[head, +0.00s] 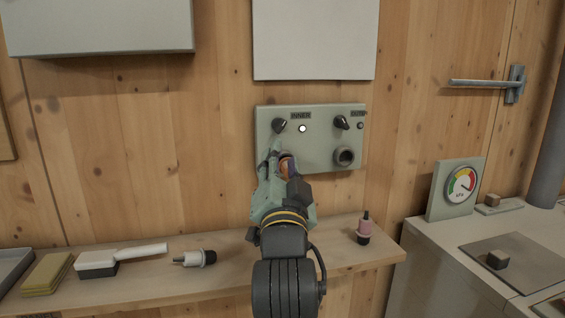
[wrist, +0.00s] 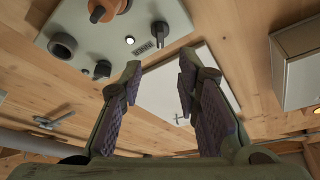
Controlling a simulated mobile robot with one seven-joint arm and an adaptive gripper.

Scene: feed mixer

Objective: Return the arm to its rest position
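My gripper (head: 281,168) is raised in front of the grey-green wall panel (head: 318,164), near its lower left. In the wrist view my gripper (wrist: 160,70) has its fingers wide apart, with nothing between them. An orange-brown plug (head: 287,158) sits at the panel's left socket, partly hidden by my fingers in the head view. In the wrist view the plug (wrist: 106,9) is at the top edge, outside the fingers. The right socket (head: 344,156) is empty. The lamp by the INNER label (head: 302,128) is lit white.
A wooden shelf (head: 150,290) below my arm holds a pink plug (head: 364,229), a white plug (head: 195,258), a brush (head: 120,259) and yellow pads (head: 46,274). At right, a gauge (head: 459,187) stands on a pale counter (head: 430,240). A grey box (head: 100,25) hangs upper left.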

